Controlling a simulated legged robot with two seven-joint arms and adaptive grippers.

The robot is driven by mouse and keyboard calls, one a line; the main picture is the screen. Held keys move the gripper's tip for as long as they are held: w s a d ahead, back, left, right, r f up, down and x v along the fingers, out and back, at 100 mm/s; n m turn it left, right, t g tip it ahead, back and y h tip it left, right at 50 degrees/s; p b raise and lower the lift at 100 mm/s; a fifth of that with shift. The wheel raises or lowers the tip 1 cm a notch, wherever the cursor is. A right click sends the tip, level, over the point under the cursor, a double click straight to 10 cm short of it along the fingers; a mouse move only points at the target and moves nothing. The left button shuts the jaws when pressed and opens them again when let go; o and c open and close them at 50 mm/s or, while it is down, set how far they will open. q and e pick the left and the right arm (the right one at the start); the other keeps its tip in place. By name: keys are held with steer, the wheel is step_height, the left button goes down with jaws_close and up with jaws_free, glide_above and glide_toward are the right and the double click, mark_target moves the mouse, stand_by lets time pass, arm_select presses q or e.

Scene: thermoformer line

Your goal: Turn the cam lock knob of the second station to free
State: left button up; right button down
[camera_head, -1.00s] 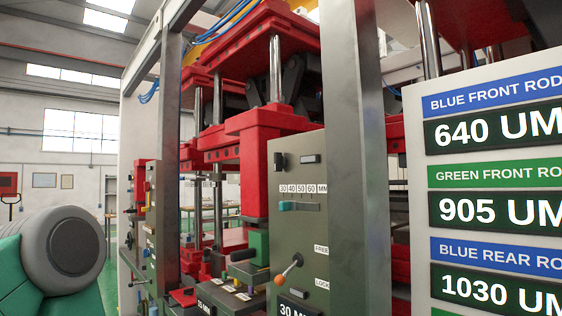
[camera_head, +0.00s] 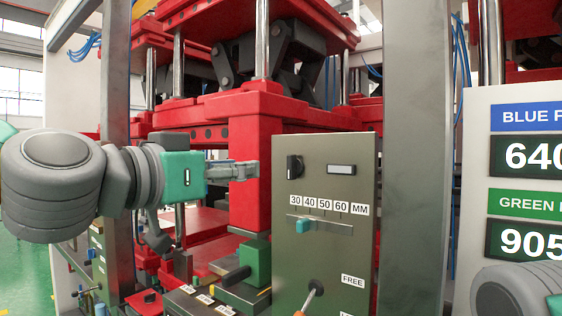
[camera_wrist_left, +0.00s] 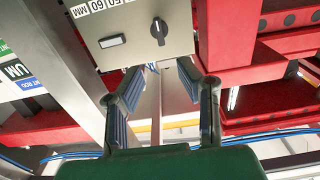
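A grey-green station panel (camera_head: 325,240) stands in the middle of the head view. A black knob (camera_head: 294,167) sits at its upper left, and it also shows in the left wrist view (camera_wrist_left: 158,30). Lower on the panel is a lever with an orange handle (camera_head: 312,296), partly cut off, with a FREE label (camera_head: 352,281) above and to its right. My left gripper (camera_head: 254,170) is left of the black knob at about its height, pointing toward it. In the left wrist view its fingers (camera_wrist_left: 167,68) are apart and empty, with the knob just beyond the tips.
A red press frame (camera_head: 258,110) stands behind and left of the panel. A teal slider (camera_head: 303,226) sits under the 30 to 60 MM scale. A grey post (camera_head: 415,160) is right of the panel. A display board (camera_head: 505,95) with readings stands farther right.

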arm_select(q)
steer(key=p, duration=0.1)
glide_toward(289, 165)
steer(key=w+d, duration=0.1)
steer(key=w, duration=0.2)
steer(key=x, duration=0.2)
steer(key=p+x, duration=0.1)
steer(key=x, duration=0.1)
steer(key=d+x, duration=0.1)
steer(key=x, duration=0.1)
steer(key=shift+s+d+f+p, duration=0.1)
steer(key=shift+d+p, duration=0.15)
steer(key=shift+p, duration=0.05)
steer(key=shift+a, duration=0.5)
steer(key=c, duration=0.6)
jaws_close()
steer(key=shift+s, duration=0.1)
